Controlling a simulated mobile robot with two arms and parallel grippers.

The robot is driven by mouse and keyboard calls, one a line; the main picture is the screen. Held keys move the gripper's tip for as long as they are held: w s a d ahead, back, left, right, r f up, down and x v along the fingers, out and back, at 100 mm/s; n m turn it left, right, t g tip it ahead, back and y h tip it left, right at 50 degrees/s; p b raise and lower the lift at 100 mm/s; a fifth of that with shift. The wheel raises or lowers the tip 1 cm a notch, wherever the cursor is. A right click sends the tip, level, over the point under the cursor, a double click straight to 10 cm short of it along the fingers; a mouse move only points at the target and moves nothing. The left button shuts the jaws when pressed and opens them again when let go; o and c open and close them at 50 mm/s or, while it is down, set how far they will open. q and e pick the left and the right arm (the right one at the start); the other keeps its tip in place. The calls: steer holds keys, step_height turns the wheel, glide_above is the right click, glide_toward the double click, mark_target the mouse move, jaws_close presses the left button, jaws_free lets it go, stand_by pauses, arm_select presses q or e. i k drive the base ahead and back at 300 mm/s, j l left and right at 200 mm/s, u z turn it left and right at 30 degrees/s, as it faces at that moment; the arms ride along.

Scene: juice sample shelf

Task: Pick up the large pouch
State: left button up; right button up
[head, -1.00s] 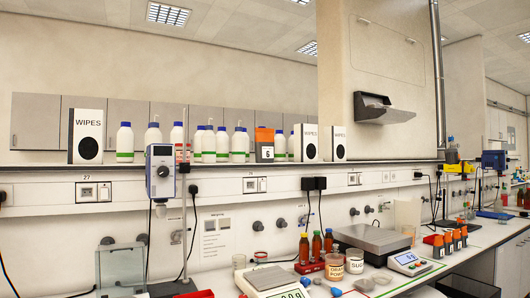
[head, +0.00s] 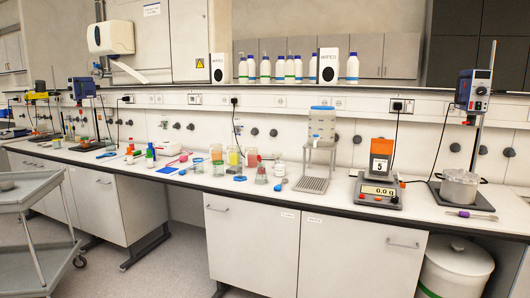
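I see nothing that I can clearly make out as a large pouch. Neither of my grippers is in view.
The long white bench (head: 330,198) carries several beakers, a clear tank (head: 321,125) on a stand and a stirrer (head: 473,95) at right. A grey cart (head: 35,195) stands at front left. A white bin (head: 455,265) is under the bench. The floor between is clear.

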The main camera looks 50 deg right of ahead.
mark_target(381, 150)
steer(key=z, duration=2.5)
steer(key=i+u, duration=0.4)
steer(key=i, duration=0.85)
